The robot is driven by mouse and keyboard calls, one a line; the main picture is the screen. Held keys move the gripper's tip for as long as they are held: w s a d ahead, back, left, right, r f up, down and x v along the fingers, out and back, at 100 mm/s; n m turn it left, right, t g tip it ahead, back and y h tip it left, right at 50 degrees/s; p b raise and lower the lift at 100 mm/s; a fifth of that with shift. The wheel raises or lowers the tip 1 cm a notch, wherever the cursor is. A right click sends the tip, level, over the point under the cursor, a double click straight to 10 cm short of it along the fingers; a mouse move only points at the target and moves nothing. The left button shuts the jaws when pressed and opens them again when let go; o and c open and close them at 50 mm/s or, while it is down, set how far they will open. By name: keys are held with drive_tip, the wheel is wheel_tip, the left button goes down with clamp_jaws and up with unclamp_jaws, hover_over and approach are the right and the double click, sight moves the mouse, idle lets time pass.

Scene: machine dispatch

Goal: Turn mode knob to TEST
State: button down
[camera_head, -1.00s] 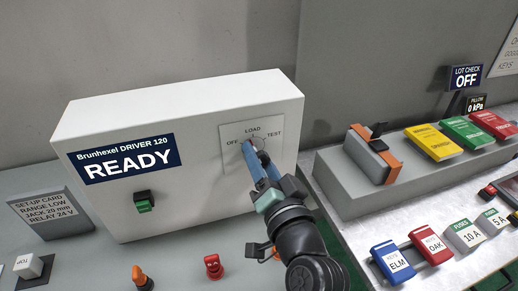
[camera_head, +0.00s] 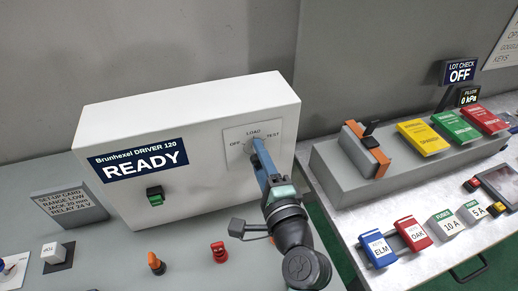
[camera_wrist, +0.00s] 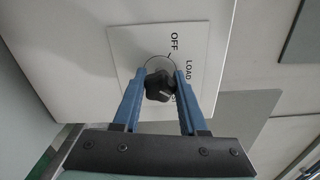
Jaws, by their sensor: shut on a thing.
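The mode knob (camera_wrist: 158,86) is black and lobed, on a white dial plate (camera_head: 237,137) marked OFF, LOAD and TEST. The plate is on the front of the white Brunhexel DRIVER 120 box (camera_head: 200,200). My gripper (camera_head: 257,143) reaches the dial with its blue fingers, which hide most of the knob in the head view. In the wrist view my gripper (camera_wrist: 161,75) has one finger on each side of the knob, shut on it. The fingers partly cover the TEST label there. I cannot tell which mark the knob points to. The display (camera_head: 138,160) reads READY.
A green switch (camera_head: 155,193) is left of the dial. Red (camera_head: 219,252) and orange (camera_head: 156,263) knobs stand on the bench below. A grey block with an orange-edged lever (camera_head: 368,150) and several coloured cases are on the right table.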

drive_tip(key=m+p, duration=0.2)
drive_tip(key=m, duration=0.2)
drive_tip(key=shift+m+p, duration=0.3)
drive_tip(key=shift+p, duration=0.05)
idle(0.4)
drive_tip(key=shift+c, duration=2.2)
unclamp_jaws()
drive_tip(key=shift+s, duration=0.1)
drive_tip(key=b+v, duration=0.3)
drive_tip(key=v, duration=0.9)
drive_tip(key=shift+s, duration=0.4)
drive_tip(key=shift+d, duration=0.15)
